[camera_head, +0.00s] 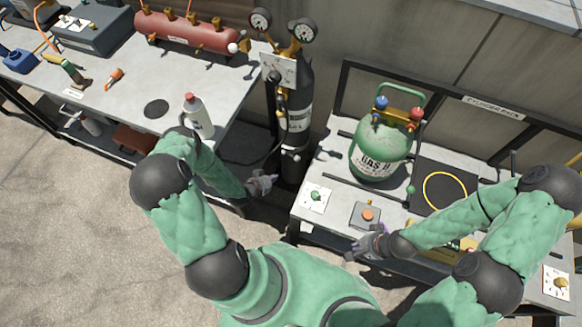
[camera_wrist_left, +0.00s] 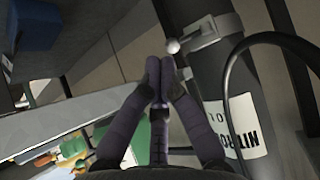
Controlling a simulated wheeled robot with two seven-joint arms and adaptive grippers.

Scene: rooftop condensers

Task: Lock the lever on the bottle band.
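The black nitrogen bottle (camera_head: 297,128) stands upright in the gap between the two benches. In the left wrist view a grey metal band (camera_wrist_left: 212,32) wraps around the bottle (camera_wrist_left: 222,75). The lever's pale ball knob (camera_wrist_left: 172,46) stands out at the band's left side. My left gripper (camera_wrist_left: 160,66) has its fingertips together just below the knob in the picture; I see nothing between them, and cannot tell whether they touch the knob. In the head view the left gripper (camera_head: 268,182) is beside the bottle's lower part. My right gripper (camera_head: 362,246) is at the right bench's front edge, its fingers too small to read.
The left bench (camera_head: 125,100) holds a white bottle (camera_head: 197,115) and a red manifold (camera_head: 190,30). Two gauges (camera_head: 281,26) top the nitrogen bottle. The right bench (camera_head: 330,165) carries a green gas cylinder (camera_head: 380,153) and a grey box with an orange button (camera_head: 366,215). A dark hose (camera_wrist_left: 232,85) curves beside the bottle.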

